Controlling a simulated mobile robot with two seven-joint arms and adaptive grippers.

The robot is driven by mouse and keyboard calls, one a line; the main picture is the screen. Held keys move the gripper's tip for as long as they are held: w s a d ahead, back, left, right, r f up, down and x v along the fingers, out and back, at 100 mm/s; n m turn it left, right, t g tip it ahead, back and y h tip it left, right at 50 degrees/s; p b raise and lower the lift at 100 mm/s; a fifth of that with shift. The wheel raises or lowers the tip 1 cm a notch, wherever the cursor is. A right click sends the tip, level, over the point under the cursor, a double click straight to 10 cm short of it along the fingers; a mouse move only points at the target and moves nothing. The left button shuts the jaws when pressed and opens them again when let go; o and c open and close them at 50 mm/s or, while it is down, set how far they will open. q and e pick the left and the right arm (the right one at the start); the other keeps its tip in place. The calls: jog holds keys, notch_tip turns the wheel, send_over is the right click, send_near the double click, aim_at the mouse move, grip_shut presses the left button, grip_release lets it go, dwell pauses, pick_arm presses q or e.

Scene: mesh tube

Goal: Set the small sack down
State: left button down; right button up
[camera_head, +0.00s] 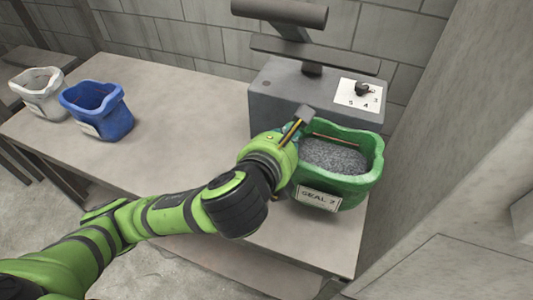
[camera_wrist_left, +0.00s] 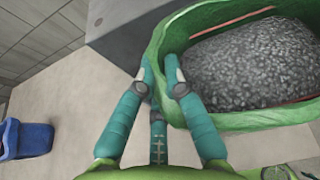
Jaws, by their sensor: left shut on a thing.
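The small sack (camera_head: 340,190) is green, open at the top and holds grey gravel (camera_head: 335,157). Its front label reads "SEAL 2". It is upright at the right part of the table, in front of the grey machine. My left gripper (camera_wrist_left: 160,78) is shut on the sack's left wall at the rim, which also shows in the left wrist view (camera_wrist_left: 170,30). In the head view my wrist hides most of the fingers. I cannot tell whether the sack's underside touches the table. My right gripper is not in view.
The grey machine (camera_head: 275,100) has a dial plate (camera_head: 358,95) and a bar above it. A blue container (camera_head: 100,112) and a white container (camera_head: 40,95) stand at the far left. The table's middle (camera_head: 185,125) is clear. A wall closes the right side.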

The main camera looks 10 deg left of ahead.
pick_arm(q)
jog(key=w+a+f, duration=0.4)
jog(key=a+f, duration=0.2)
jog(key=f, duration=0.2)
jog(key=shift+w+a+f+b, duration=0.2)
jog(key=shift+a+b, duration=0.15)
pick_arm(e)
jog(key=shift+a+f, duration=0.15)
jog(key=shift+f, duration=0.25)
pick_arm(q)
jog(key=c, duration=1.7)
grip_release()
jog(key=shift+s+f, duration=0.1)
jog(key=shift+f, duration=0.2)
jog(key=o, duration=0.4)
jog(key=shift+c, duration=0.2)
jog(key=shift+r, duration=0.15)
